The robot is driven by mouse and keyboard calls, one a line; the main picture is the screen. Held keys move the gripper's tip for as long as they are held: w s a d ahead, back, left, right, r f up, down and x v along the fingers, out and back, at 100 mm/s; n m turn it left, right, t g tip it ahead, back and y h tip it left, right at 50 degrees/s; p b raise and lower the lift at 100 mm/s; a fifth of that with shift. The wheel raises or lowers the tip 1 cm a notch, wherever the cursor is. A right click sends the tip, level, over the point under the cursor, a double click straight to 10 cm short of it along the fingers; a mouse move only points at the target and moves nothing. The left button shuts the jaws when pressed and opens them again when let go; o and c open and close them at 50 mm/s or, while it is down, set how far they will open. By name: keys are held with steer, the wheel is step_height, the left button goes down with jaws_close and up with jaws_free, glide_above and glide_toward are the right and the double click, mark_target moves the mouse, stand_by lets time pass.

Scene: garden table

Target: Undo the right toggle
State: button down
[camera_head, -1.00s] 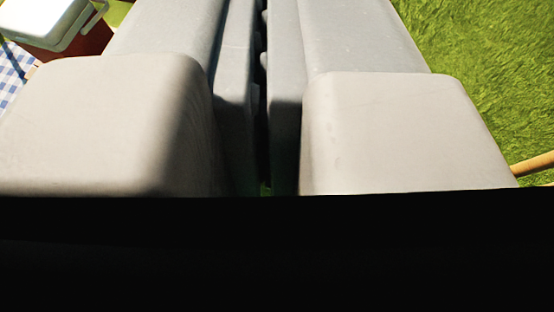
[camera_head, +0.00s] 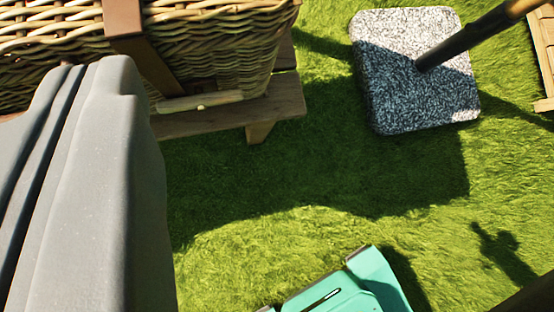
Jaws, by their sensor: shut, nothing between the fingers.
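A wicker basket (camera_head: 215,45) is at the upper left, with a brown leather strap (camera_head: 140,50) running down its side. A pale wooden toggle (camera_head: 200,102) lies sideways at the low end of the strap, near the basket's bottom edge. It is the only toggle in view. I cannot tell how the strap sits around it. My grey gripper (camera_head: 84,72) fills the left side, shut and empty. It is left of the toggle in the picture, with a gap between them, and covers part of the basket.
The basket stands on a wooden bench or table (camera_head: 270,108) with a short leg below. A speckled stone block (camera_head: 400,50) with a dark pole stands on the grass at upper right. A wooden frame (camera_head: 545,50) is at the right edge. Open grass lies between.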

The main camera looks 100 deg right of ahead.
steer(key=s+d+f+h, duration=0.1)
steer(key=s+d+f, duration=0.1)
steer(key=f, duration=0.5)
steer(key=shift+s+f+g, duration=0.35)
steer(key=shift+s+g, duration=0.05)
steer(key=shift+s, duration=0.15)
steer(key=b, duration=0.2)
glide_above(221, 90)
steer(key=s, duration=0.3)
steer(key=f, duration=0.7)
steer(key=shift+w+a+f, duration=0.2)
steer(key=shift+w+a, duration=0.05)
steer(key=shift+a, duration=0.05)
step_height(221, 90, down, 3)
steer(key=shift+s+r+b, duration=0.1)
steer(key=shift+b, duration=0.65)
steer(key=shift+a+f, duration=0.1)
steer(key=shift+f, duration=0.3)
